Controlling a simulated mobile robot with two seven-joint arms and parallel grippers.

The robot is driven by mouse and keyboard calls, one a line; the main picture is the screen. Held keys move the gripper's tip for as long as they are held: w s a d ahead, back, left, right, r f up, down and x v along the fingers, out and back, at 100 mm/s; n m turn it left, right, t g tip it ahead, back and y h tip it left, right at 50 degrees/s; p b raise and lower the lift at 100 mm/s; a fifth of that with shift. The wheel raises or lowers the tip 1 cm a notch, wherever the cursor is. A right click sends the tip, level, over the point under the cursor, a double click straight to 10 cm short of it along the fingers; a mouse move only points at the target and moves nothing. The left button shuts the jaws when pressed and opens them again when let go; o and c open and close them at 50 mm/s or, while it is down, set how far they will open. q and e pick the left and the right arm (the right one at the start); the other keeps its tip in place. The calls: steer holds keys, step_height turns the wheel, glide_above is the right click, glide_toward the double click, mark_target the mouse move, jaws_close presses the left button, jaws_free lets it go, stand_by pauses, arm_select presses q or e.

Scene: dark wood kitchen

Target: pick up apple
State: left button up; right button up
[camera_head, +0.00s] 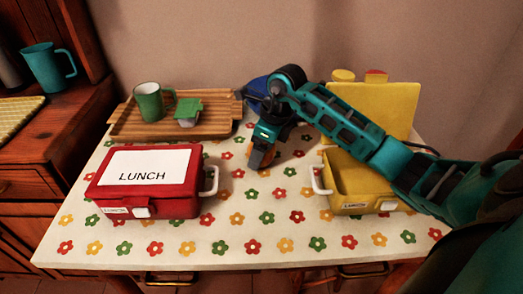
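My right arm reaches in from the right across the table, and its gripper (259,160) points down over the middle of the table, between the two lunch boxes. Its fingers are dark and small in the view, and I cannot tell whether they are open or shut. A small orange-red patch shows right by the fingers; I cannot tell whether it is an apple or the cloth's pattern. No apple is clearly visible elsewhere. My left gripper is not in view.
A shut red lunch box (158,172) stands at left, and an open yellow lunch box (347,183) at right, partly behind my arm. A wooden tray (128,128) holds a green mug (149,102) and a green-lidded container (188,110). A blue object (256,88) lies behind. The flowered table's front is clear.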

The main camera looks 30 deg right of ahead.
steer(key=shift+c, duration=0.8)
